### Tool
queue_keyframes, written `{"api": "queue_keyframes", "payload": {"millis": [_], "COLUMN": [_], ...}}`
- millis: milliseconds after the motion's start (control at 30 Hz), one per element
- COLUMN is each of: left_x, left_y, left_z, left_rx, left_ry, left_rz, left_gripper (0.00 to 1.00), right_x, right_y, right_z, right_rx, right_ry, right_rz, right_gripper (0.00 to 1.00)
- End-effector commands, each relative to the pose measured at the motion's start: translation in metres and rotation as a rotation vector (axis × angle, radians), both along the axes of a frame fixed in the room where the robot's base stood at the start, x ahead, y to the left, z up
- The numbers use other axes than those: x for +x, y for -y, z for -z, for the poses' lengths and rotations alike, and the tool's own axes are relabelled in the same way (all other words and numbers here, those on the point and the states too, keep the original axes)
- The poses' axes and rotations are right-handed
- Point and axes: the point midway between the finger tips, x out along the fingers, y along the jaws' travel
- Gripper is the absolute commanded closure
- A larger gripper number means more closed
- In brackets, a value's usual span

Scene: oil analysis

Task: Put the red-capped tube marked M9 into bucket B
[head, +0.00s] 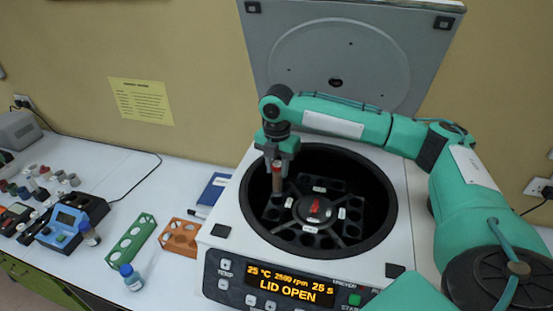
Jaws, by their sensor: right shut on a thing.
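My right gripper (277,157) is shut on a red-capped tube (277,180) and holds it upright, pointing down into the left part of the centrifuge bowl. The tube's marking is too small to read. The open centrifuge (228,243) has a dark rotor with several buckets (325,185) around a red centre knob (314,207). White labels mark the buckets, but their letters cannot be read. The tube's lower end is over or at the left bucket; I cannot tell whether it is in a hole. My left gripper is not in view.
The raised lid (340,60) stands behind the bowl. A green rack (131,240), an orange rack (181,237) and a blue-capped bottle (131,277) are left of the centrifuge. Blue instrument (62,228) and several small bottles are farther left. The display reads LID OPEN.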

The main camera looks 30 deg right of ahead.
Motion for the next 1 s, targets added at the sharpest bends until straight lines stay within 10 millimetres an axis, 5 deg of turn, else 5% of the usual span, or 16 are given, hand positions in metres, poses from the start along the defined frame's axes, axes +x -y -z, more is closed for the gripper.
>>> {"api": "queue_keyframes", "payload": {"millis": [600,1000], "left_x": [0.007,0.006], "left_y": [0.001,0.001], "left_z": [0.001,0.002], "left_rx": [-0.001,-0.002], "left_ry": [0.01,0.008], "left_rz": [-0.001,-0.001], "left_gripper": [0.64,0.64], "right_x": [0.0,0.0], "right_y": [0.0,0.0], "right_z": [0.062,0.077], "right_rx": [0.0,0.0], "right_ry": [-0.001,0.001], "right_rz": [0.0,0.0], "right_gripper": [0.93,0.93]}}
